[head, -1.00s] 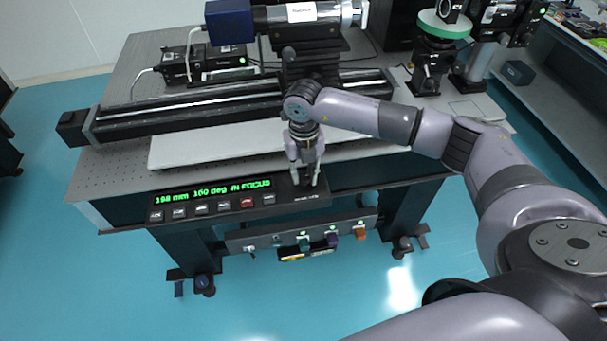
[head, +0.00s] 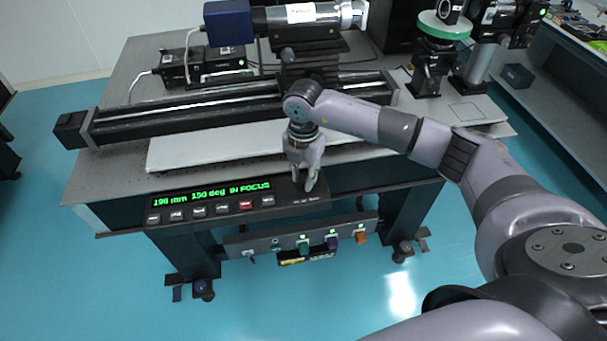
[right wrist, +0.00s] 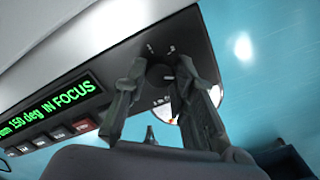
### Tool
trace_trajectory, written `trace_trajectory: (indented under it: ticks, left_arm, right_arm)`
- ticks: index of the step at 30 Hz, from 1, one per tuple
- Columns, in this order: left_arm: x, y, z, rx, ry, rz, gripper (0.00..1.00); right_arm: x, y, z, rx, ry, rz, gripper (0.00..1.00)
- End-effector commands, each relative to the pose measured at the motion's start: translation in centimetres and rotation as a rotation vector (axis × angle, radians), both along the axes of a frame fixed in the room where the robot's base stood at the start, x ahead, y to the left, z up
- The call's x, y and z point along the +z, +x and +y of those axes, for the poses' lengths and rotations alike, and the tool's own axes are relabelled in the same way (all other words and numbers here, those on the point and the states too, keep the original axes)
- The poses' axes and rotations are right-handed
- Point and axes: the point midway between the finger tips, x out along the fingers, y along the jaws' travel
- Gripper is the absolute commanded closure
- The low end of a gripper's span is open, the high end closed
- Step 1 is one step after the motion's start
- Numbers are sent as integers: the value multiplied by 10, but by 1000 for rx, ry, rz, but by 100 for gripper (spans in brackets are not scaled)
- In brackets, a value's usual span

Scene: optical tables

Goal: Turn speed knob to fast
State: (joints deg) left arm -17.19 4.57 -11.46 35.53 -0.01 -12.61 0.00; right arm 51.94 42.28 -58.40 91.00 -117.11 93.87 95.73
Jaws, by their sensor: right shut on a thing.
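The speed knob (right wrist: 159,76) is a small dark round knob at the right end of the black control panel (head: 165,191). Small white marks surround it, too small to read, so its setting cannot be told. My right gripper (right wrist: 161,72) comes down over the panel, with one finger on each side of the knob, shut on it. In the head view my right gripper (head: 306,186) hides the knob. The panel's green display (head: 212,193) reads 150 deg IN FOCUS, and it also shows in the right wrist view (right wrist: 48,108). My left gripper is not in view.
A row of buttons, one of them red (head: 246,205), lies left of the gripper. A long black rail (head: 190,108) and optical instruments stand behind on the table. Coloured knobs (head: 332,243) sit on a lower bar. Floor in front is clear.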

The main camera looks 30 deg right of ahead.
Motion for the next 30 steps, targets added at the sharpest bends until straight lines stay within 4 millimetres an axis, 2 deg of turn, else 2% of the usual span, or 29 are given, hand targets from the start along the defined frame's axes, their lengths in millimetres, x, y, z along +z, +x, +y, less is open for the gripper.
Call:
trace_trajectory:
  ticks: [18,19,27,30]
  left_arm:
    - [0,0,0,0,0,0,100]
    - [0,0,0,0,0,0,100]
    - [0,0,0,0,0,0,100]
    - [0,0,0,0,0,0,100]
  right_arm:
    - [1,1,-1,-45,-1,-4,100]
    - [1,1,-1,-45,-1,-4,75]
    - [1,1,0,-44,0,-2,57]
    - [0,0,0,-43,0,-1,55]
